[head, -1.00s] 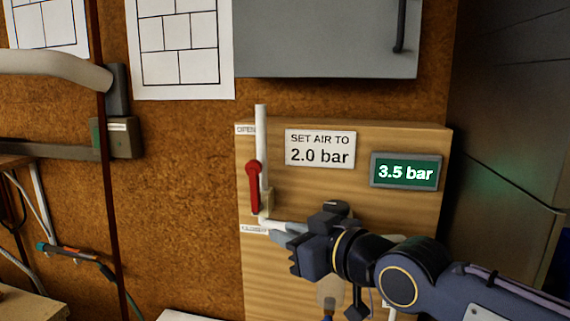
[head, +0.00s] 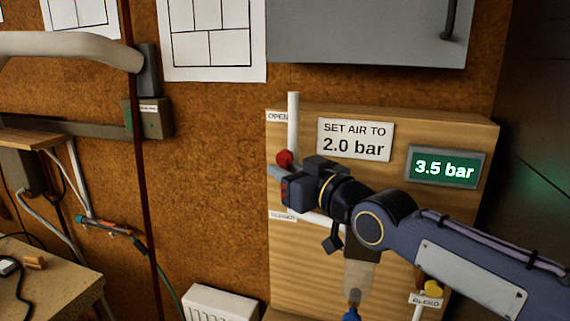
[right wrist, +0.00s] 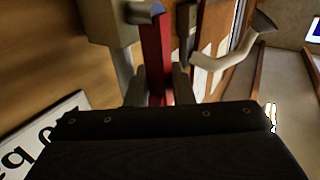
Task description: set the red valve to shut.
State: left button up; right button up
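The red valve (head: 285,158) is on the wooden board's left side, by a white vertical pipe (head: 293,120). In the right wrist view the red lever (right wrist: 157,45) runs between the two grey fingers (right wrist: 160,85). They sit close against it on both sides, with no clear gap. My left gripper is not in view.
A sign (head: 355,139) reads "SET AIR TO 2.0 bar"; a green display (head: 446,167) reads 3.5 bar. A yellow knob (head: 432,287) above a BLEED label is low right. A grey cabinet (head: 365,30) hangs above. The cork wall left of the board is mostly clear.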

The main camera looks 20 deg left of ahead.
jog(key=shift+w+a, duration=0.15)
jog(key=shift+a, duration=0.05)
grip_shut()
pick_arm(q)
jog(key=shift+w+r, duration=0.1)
